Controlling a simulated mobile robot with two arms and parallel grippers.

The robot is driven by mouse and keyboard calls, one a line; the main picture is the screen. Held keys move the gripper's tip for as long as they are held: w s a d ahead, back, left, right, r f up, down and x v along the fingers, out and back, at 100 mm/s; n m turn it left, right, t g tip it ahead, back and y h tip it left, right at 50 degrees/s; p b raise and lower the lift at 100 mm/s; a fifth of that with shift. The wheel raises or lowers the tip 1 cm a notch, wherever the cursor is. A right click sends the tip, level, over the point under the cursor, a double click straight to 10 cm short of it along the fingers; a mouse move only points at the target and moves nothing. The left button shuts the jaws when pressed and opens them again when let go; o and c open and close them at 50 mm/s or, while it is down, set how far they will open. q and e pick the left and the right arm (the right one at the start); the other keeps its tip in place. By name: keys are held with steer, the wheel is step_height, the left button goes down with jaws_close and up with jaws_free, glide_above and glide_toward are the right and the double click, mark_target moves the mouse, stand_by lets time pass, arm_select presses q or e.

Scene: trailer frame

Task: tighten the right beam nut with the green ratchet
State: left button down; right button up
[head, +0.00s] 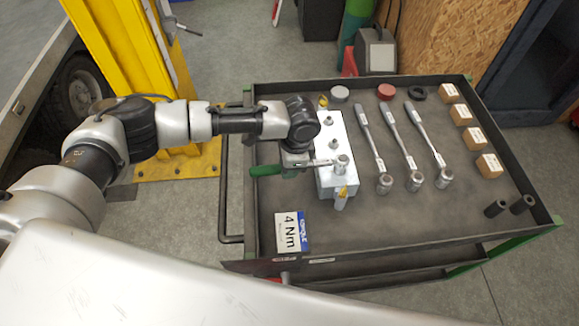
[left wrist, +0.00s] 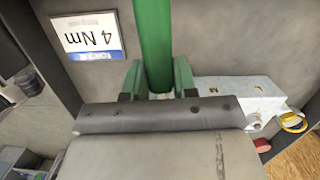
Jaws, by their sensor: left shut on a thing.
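The green ratchet's handle (head: 265,170) sticks out to the left of my left gripper (head: 294,165) in the head view. My left gripper is shut on this ratchet, and its green fingers (left wrist: 158,88) clasp the green handle (left wrist: 153,40) in the left wrist view. The ratchet's metal head (head: 342,161) is over the nearer part of the silver beam (head: 336,181). I cannot tell whether it sits on a nut there. Two other nuts (head: 333,145) show farther back on the beam. The beam also shows in the left wrist view (left wrist: 235,97). My right gripper is out of view.
Three grey ratchets (head: 407,145) lie right of the beam on the dark cart tray (head: 420,215). Small wooden blocks (head: 474,137) and two black sockets (head: 521,204) stand at the right. A "4 Nm" card (head: 292,232) lies in front. The front middle is clear.

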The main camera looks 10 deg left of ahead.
arm_select(q)
steer(key=shift+w+a+m, duration=0.25)
steer(key=shift+w+m, duration=0.65)
steer(key=shift+w, duration=0.1)
steer(key=shift+w+a+m+t+b, duration=0.2)
steer(key=shift+w+m+t+b, duration=0.1)
steer(key=shift+w+m, duration=0.7)
steer(key=shift+w+m+b, duration=0.4)
steer(key=shift+w+m, duration=0.4)
steer(key=shift+w, duration=0.3)
